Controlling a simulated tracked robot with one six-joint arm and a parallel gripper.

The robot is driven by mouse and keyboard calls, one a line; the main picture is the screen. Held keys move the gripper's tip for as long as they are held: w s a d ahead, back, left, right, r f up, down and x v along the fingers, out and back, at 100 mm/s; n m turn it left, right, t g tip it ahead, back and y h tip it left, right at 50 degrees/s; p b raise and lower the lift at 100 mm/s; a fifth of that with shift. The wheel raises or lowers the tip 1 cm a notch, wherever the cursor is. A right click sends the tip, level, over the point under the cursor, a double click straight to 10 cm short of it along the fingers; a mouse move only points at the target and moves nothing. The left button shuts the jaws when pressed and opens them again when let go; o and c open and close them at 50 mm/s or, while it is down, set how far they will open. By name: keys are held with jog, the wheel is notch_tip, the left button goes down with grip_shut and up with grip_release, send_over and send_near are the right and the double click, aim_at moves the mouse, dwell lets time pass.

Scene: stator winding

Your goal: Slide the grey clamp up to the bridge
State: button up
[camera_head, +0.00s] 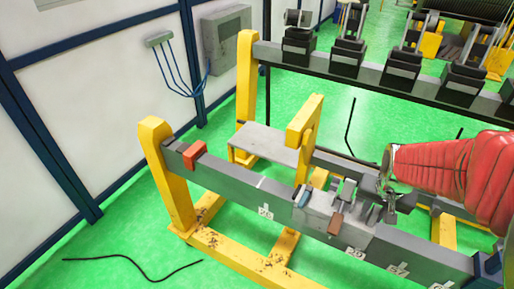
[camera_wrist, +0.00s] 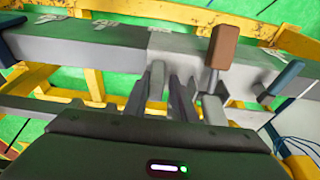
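The grey clamp (camera_head: 328,207) sits on the long grey beam, with a blue handle at its left and a brown handle at its front. In the wrist view the clamp (camera_wrist: 250,68) shows with its brown handle (camera_wrist: 222,48) and blue handle to the right. My gripper (camera_head: 388,207) is low over the beam at the clamp's right end. In the wrist view its fingers (camera_wrist: 167,90) point at the beam next to the clamp; contact and opening are unclear. A yellow arched frame (camera_head: 306,125), possibly the bridge, stands behind the beam, left of the clamp.
A red block (camera_head: 195,153) sits near the beam's left end, by a yellow post (camera_head: 166,175). The beam (camera_head: 235,183) is bare between red block and clamp. A grey table (camera_head: 262,141) stands behind it. Another rail with several dark clamps crosses the back.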

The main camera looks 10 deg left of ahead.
send_near(338, 206)
jog(key=shift+x, duration=2.6)
jog(key=shift+s, duration=0.1)
jog(key=shift+w+a, duration=0.75)
jog(key=shift+a, duration=1.85)
jog(key=shift+w+a, duration=0.8)
jog(key=shift+a, duration=1.8)
jog(key=shift+w+a, duration=0.75)
jog(key=shift+a, duration=1.85)
jog(key=shift+w+a, duration=0.55)
jog(key=shift+a, duration=1.35)
jog(key=shift+w+a, duration=0.55)
jog(key=shift+a, duration=1.35)
jog(key=shift+w+a, duration=0.55)
jog(key=shift+a, duration=1.35)
jog(key=shift+w+a, duration=0.15)
jog(key=shift+a, duration=0.4)
jog(key=shift+d, duration=0.3)
jog(key=shift+o, duration=0.3)
jog(key=shift+o, duration=1.1)
